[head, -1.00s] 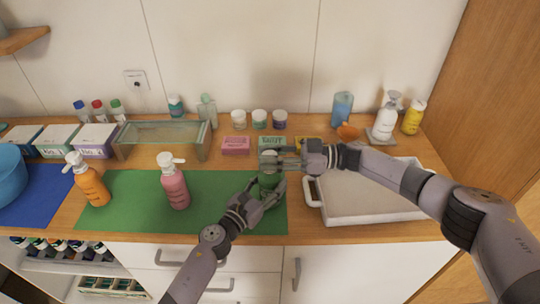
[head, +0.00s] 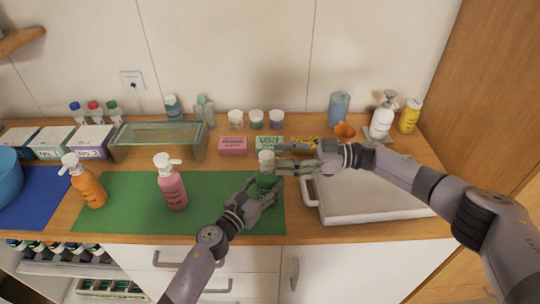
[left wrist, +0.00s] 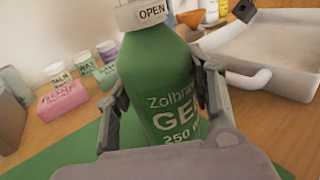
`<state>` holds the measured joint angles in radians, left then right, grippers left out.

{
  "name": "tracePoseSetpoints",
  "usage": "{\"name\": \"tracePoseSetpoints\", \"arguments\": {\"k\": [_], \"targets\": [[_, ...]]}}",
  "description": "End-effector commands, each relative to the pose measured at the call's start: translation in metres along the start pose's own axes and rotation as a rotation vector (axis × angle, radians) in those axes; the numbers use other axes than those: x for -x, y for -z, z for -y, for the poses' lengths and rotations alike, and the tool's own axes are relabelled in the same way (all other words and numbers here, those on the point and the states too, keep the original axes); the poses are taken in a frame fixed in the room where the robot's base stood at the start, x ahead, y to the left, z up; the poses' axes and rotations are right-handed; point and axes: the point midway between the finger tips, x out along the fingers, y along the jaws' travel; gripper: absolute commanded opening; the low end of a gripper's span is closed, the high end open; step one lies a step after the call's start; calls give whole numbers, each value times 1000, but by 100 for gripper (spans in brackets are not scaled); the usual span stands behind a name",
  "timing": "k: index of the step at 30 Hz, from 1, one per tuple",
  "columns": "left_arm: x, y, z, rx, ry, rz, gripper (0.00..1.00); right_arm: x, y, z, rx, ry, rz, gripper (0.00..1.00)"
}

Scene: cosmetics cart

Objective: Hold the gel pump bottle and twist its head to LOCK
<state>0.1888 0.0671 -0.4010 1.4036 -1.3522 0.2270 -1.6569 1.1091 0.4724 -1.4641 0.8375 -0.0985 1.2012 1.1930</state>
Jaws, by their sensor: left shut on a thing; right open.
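The green gel pump bottle (head: 264,183) stands upright at the right end of the green mat (head: 120,205). In the left wrist view the bottle (left wrist: 158,80) fills the middle, and the white collar of its head (left wrist: 148,14) reads "OPEN". My left gripper (head: 256,194) is shut around the bottle's body, one finger on each side. My right gripper (head: 282,157) is open beside the white pump head (head: 266,158), its fingers pointing left at head height. Whether the fingers touch the head I cannot tell.
A white tray (head: 345,213) lies right of the bottle, under my right arm. Pink (head: 233,145) and green boxes sit behind the bottle. Pink (head: 172,185) and orange (head: 88,185) pump bottles stand to the left. The mat between the pink bottle and my left gripper is clear.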

Motion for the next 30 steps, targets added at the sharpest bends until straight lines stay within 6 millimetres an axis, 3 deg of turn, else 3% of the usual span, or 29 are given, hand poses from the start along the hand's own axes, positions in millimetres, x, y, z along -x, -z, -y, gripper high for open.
{"name": "tracePoseSetpoints", "arguments": {"k": [3,10,15,26,27,30], "targets": [[0,0,0,0,-1,-1,11,29,0,-1,-1,-6,1,53],[0,0,0,1,0,-1,11,65,0,0,-1,-2,0,53],[0,0,0,1,0,0,11,74,0,0,0,-1,-1,53],[0,0,0,1,0,0,11,75,0,0,0,-1,-1,53],[0,0,0,1,0,0,52,75,0,0,0,-1,0,53],[0,0,0,1,0,0,59,75,0,0,0,0,0,53]]}}
